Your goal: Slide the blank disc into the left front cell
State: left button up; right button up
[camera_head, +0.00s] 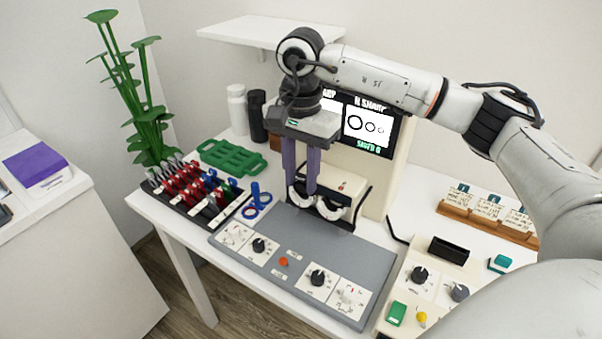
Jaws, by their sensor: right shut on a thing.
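My right gripper (301,188) comes down from above with its two purple fingers close together. Its fingertips are at the left one of two round white cells (331,209) at the front of a small dark-framed device. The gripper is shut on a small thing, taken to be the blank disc. The left cell is partly hidden behind the fingers. My left gripper is not in view.
A grey control panel (262,265) with dials lies in front. A rack (233,209) of red, blue and green handled pieces stands left, near blue rings (254,195) and a green tray (232,158). A screen (366,127) stands behind. Wooden card holders (486,219) stand right.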

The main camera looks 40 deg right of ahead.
jog(key=shift+f+b, duration=0.6)
jog(key=shift+f, duration=0.3)
jog(key=o, duration=1.1)
notch_tip(320, 180, up, 10)
jog(key=shift+r, duration=0.25)
